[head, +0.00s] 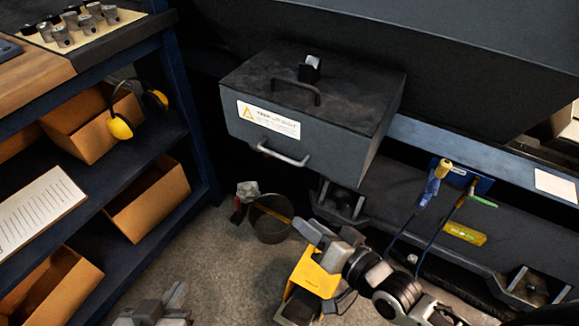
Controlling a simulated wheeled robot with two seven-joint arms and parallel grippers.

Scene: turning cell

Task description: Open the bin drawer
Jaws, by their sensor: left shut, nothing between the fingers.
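The bin drawer (345,140) is a dark grey metal box at centre, under the dark machine body. Its front has a yellow and white warning label (268,119) and a light bar handle (282,153) low down. A second, dark handle (296,91) and a small black block (310,69) are on its top. My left gripper (172,300) is at the bottom edge, shut and empty, well below and left of the front handle. My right gripper (318,236) is below the drawer, apart from the handle; its finger gap is unclear.
A blue shelf rack (189,110) with cardboard bins (150,205) and yellow earmuffs (120,128) stands left. A dark bucket (270,222) and a yellow object (316,274) are below the drawer. Tools hang on a blue holder (482,184) at right. Some floor (215,255) is clear.

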